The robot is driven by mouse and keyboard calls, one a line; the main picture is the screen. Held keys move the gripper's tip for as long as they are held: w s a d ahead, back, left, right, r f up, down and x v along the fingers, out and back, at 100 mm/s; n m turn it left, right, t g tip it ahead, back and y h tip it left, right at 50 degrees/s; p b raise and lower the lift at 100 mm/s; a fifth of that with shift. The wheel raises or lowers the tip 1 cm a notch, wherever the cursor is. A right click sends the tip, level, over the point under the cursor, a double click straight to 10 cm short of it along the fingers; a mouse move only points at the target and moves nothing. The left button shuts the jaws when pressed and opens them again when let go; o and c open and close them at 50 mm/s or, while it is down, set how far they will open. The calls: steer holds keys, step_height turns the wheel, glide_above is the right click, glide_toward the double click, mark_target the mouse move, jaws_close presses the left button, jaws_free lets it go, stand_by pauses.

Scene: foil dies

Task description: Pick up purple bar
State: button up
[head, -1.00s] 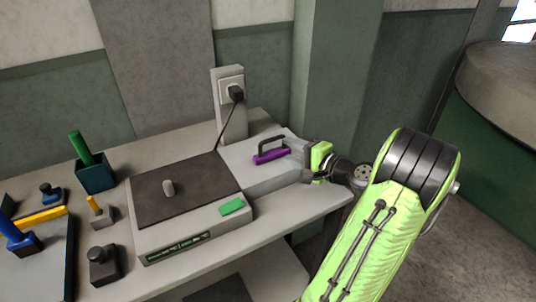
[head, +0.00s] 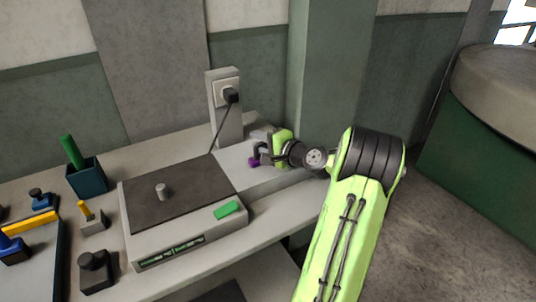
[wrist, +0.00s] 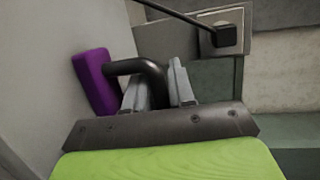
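The purple bar (head: 254,159) with its black handle is on the grey ledge behind the base unit. In the wrist view the purple bar (wrist: 96,80) shows at the left, close to the grey surface, and the black handle (wrist: 150,69) arches from it toward my fingers. My gripper (head: 266,150) is at the bar and covers part of it in the head view. In the wrist view the two grey fingers of my gripper (wrist: 159,80) stand on either side of the handle's end. I cannot tell whether they press on it.
A base unit (head: 134,243) with a dark top, a peg and a green block (head: 227,209) is left of my gripper. A wall socket with a black plug (head: 231,95) and cord stands behind it. A teal holder (head: 88,180) and small blocks are at the left.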

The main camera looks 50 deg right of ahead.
jaws_close()
steer(key=shift+r, duration=0.1)
